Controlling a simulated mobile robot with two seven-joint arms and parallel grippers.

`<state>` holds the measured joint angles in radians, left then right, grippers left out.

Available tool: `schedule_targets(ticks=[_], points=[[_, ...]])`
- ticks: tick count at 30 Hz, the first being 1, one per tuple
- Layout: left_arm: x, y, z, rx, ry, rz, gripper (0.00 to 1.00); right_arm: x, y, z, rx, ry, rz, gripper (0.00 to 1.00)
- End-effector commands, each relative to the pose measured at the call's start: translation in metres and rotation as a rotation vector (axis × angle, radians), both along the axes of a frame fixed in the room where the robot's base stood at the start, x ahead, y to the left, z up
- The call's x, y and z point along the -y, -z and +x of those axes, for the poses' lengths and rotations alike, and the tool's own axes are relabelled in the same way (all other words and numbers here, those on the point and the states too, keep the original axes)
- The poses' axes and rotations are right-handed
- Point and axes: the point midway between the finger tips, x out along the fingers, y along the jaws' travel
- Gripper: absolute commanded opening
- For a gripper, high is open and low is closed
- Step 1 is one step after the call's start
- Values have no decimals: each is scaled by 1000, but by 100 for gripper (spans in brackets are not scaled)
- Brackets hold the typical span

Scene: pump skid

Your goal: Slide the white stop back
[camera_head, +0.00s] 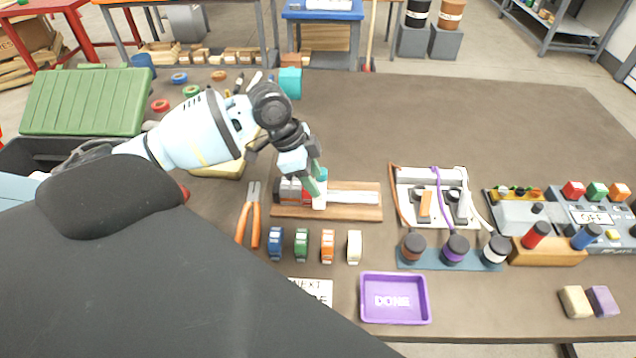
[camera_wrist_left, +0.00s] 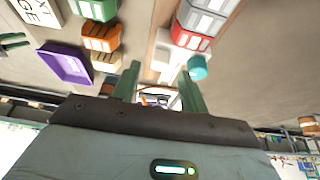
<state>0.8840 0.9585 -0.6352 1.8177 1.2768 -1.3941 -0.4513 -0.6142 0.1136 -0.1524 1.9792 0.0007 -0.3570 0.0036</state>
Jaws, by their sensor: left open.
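The white stop (camera_head: 320,201), which seems to have a teal knob (camera_head: 322,174) on top, stands on a pale rail (camera_head: 352,197) on a wooden board (camera_head: 365,213). Grey and red blocks (camera_head: 290,190) sit on the rail just left of it. My left gripper (camera_head: 312,180) reaches down at the stop from above, its green fingers close around or beside it. In the left wrist view the gripper (camera_wrist_left: 160,85) is open, with the teal knob (camera_wrist_left: 197,68) near one fingertip. I cannot tell whether a finger touches the stop. My right gripper is not in view.
Orange pliers (camera_head: 255,222) lie left of the board. Several coloured blocks stand in front, beside a purple DONE tray (camera_head: 395,298). A cable fixture (camera_head: 430,176) stands to the right, with a control panel (camera_head: 603,217) beyond it. The table behind the board is clear.

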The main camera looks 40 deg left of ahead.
Motion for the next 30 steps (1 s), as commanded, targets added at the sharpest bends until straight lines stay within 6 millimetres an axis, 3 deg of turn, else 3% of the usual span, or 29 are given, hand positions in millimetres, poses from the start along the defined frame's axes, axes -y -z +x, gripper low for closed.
schedule_targets(ticks=[6,17,26,30], points=[[7,21,4,-1,-1,-1,44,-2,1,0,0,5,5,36],[8,24,5,0,0,1,42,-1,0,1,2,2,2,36],[8,24,5,0,0,1,3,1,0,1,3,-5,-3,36],[8,24,5,0,0,1,0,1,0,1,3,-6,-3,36]])
